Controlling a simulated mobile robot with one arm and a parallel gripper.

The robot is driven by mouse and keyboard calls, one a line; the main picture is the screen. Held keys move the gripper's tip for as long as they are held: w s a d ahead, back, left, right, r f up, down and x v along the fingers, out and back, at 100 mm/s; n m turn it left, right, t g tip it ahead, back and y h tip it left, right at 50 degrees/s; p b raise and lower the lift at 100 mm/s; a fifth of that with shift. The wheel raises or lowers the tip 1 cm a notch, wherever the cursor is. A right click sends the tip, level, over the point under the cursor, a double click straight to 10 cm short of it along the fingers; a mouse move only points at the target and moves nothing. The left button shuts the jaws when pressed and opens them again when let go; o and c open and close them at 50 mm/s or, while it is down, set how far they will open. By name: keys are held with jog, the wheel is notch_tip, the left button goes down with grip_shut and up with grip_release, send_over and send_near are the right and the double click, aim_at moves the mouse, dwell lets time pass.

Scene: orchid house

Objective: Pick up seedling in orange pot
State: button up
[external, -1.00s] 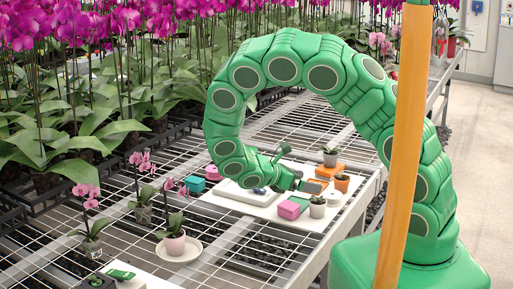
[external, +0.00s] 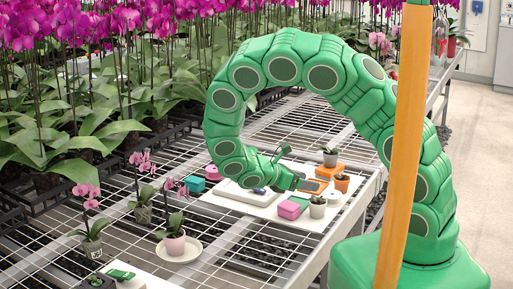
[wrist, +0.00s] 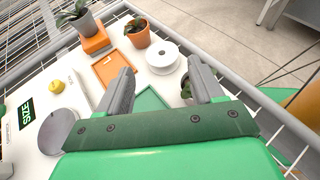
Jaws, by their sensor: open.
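The seedling in the orange pot (external: 342,185) stands upright near the right edge of the white mat on the bench. In the wrist view the orange pot (wrist: 138,38) is beyond my fingertips, ahead and slightly left, with small leaves on top. My gripper (wrist: 160,72) is open, with nothing held between its fingers. In the external view my gripper (external: 306,186) is low over the mat, left of the orange pot and apart from it.
A white spool (wrist: 162,56) lies close to the orange pot. A grey pot (wrist: 86,22) stands on an orange block. An orange tray (wrist: 112,68) lies left of the fingers. A metal rail borders the bench.

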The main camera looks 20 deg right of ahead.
notch_tip(320, 180, up, 18)
jog(key=w+d+f+m+t+y, duration=0.1)
jog(key=w+d+f+t+y, duration=0.2)
jog(key=w+d+y, duration=0.65)
jog(key=w+d+f+m+t+y, duration=0.2)
jog(key=w+d+f+t, duration=0.3)
jog(key=w, duration=0.9)
jog(key=s+d+r+m+g+y, duration=0.1)
jog(key=s+d+r+m+y, duration=0.25)
jog(key=s+y, duration=0.5)
jog(key=s+d+r+m+g+y, duration=0.25)
jog(key=s+d+r+y, duration=0.2)
jog(key=s, duration=0.65)
send_near(341, 183)
jog(key=w, duration=0.1)
jog(key=f, duration=0.1)
jog(key=w+f, duration=0.1)
jog(key=shift+w+a+f+t+y, duration=0.25)
jog(key=shift+w+a+t, duration=0.1)
jog(key=shift+x, duration=3.9)
